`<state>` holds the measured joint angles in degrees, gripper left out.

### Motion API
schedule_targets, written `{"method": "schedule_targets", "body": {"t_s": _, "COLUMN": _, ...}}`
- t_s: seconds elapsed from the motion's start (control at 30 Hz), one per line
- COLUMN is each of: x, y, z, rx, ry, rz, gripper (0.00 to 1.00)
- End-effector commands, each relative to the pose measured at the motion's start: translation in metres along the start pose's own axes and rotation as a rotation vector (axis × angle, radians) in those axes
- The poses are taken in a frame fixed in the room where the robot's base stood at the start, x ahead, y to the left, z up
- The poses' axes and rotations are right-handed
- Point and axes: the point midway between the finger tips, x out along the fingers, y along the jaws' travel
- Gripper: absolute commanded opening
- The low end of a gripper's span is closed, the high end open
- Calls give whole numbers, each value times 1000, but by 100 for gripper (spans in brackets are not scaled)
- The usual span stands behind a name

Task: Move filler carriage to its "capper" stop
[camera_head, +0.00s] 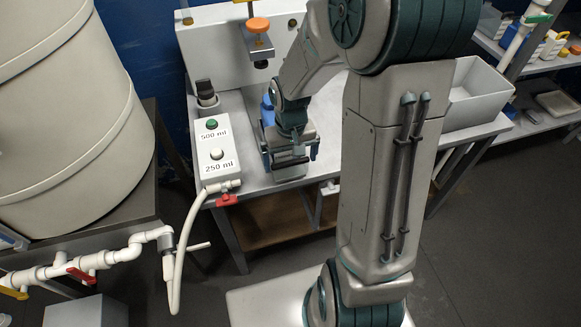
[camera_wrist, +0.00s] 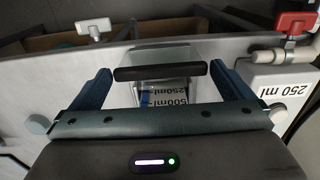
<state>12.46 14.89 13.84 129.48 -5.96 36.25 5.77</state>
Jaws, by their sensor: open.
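My gripper (camera_head: 289,158) is low over the front edge of the white bench, pointing down. In the wrist view its blue fingers (camera_wrist: 160,74) are spread wide on either side of a dark bar (camera_wrist: 158,71), with gaps at both ends. The bar lies across a clear, box-like piece (camera_wrist: 165,52) with "250ml" and "500ml" marks below it. This looks like the filler carriage, but I cannot tell for sure. In the head view my gripper and arm hide most of it. A blue part (camera_head: 267,108) shows just behind my gripper. I can read no "capper" label.
A button box (camera_head: 215,150) marked 500 ml and 250 ml stands left of my gripper, with a red valve (camera_head: 227,200) and hose in front. An orange-knobbed fixture (camera_head: 258,26) rises behind. A grey bin (camera_head: 478,95) is at the right, a large tank (camera_head: 70,120) at the left.

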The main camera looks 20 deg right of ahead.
Motion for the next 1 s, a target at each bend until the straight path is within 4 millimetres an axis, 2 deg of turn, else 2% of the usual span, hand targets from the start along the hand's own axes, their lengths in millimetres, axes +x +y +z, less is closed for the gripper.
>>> {"method": "schedule_targets", "body": {"t_s": 0.03, "x": 11, "y": 0, "z": 1, "rx": -1, "ry": -4, "rz": -1, "gripper": 100}}
{"method": "schedule_targets", "body": {"t_s": 0.1, "x": 21, "y": 0, "z": 0, "rx": -2, "ry": -2, "rz": 0, "gripper": 100}}
{"method": "schedule_targets", "body": {"t_s": 0.23, "x": 34, "y": 0, "z": 0, "rx": 0, "ry": -2, "rz": 0, "gripper": 100}}
{"method": "schedule_targets", "body": {"t_s": 0.63, "x": 41, "y": 0, "z": 0, "rx": 0, "ry": 1, "rz": 0, "gripper": 100}}
{"method": "schedule_targets", "body": {"t_s": 0.67, "x": 41, "y": 0, "z": 0, "rx": 0, "ry": 1, "rz": 0, "gripper": 94}}
{"method": "schedule_targets", "body": {"t_s": 0.8, "x": 41, "y": 0, "z": 0, "rx": 0, "ry": 1, "rz": 0, "gripper": 56}}
{"method": "schedule_targets", "body": {"t_s": 0.83, "x": 40, "y": 0, "z": 0, "rx": 0, "ry": 1, "rz": 0, "gripper": 50}}
{"method": "schedule_targets", "body": {"t_s": 1.0, "x": 40, "y": 6, "z": -8, "rx": 14, "ry": 2, "rz": -1, "gripper": 50}}
